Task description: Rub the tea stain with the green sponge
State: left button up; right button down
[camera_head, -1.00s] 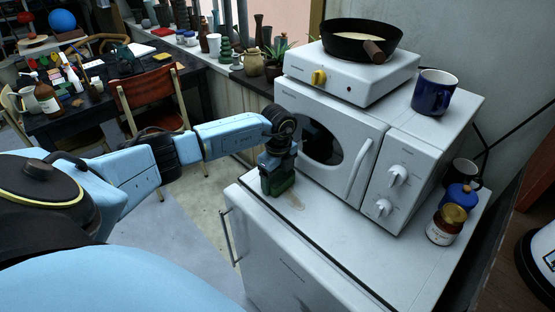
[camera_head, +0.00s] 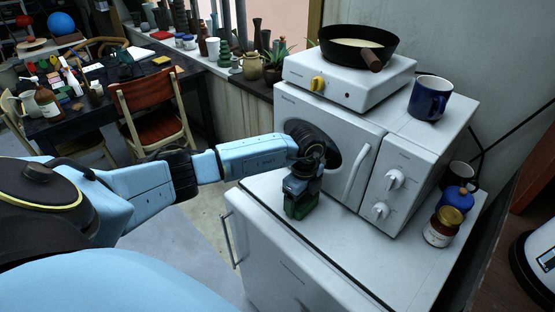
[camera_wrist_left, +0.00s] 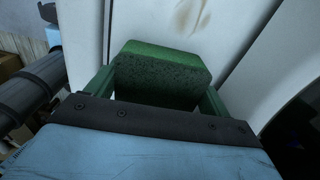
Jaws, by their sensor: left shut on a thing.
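My left gripper (camera_head: 300,196) is shut on the green sponge (camera_head: 297,212). It points down over the white cabinet top (camera_head: 335,235), in front of the microwave door. In the left wrist view the sponge (camera_wrist_left: 160,72) sits between the two green fingers. The tea stain (camera_wrist_left: 190,14) is a faint brown mark at the top of that view, a little beyond the sponge. I cannot make the stain out in the head view, where the gripper and sponge seem to cover it. Whether the sponge touches the surface is hard to tell. My right gripper is out of view.
The white microwave (camera_head: 340,140) stands close behind the gripper. A hot plate (camera_head: 348,82) with a black pan (camera_head: 357,42) and a blue mug (camera_head: 430,98) are on top. A jar (camera_head: 443,227) stands at the cabinet's right. The cabinet's front strip is clear.

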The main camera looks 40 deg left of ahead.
aim_at(277, 188)
pick_arm(q)
jog(key=d, duration=0.2)
jog(key=shift+s+d, duration=0.15)
jog(key=shift+d, duration=0.15)
jog(key=shift+f+b, duration=0.2)
jog(key=shift+b, duration=0.1)
jog(key=a, duration=0.3)
jog(key=shift+a+r, duration=0.1)
jog(key=shift+a, duration=0.1)
jog(key=shift+w+a+r+b, duration=0.1)
jog(key=shift+w+a+b, duration=0.1)
jog(key=shift+a, duration=1.3)
jog(key=shift+w+a+f+b, duration=0.15)
jog(key=shift+a+b, duration=0.1)
jog(key=shift+a, duration=1.2)
jog(key=shift+w+a+r+b, duration=0.15)
jog(key=shift+a+b, duration=0.05)
jog(key=shift+a, duration=1.3)
notch_tip(277, 188, up, 3)
jog(key=shift+f+p, duration=0.15)
jog(key=shift+p, duration=0.85)
jog(key=shift+d+r+p, duration=0.15)
jog(key=shift+r+p, duration=2.2)
jog(key=shift+r, duration=0.3)
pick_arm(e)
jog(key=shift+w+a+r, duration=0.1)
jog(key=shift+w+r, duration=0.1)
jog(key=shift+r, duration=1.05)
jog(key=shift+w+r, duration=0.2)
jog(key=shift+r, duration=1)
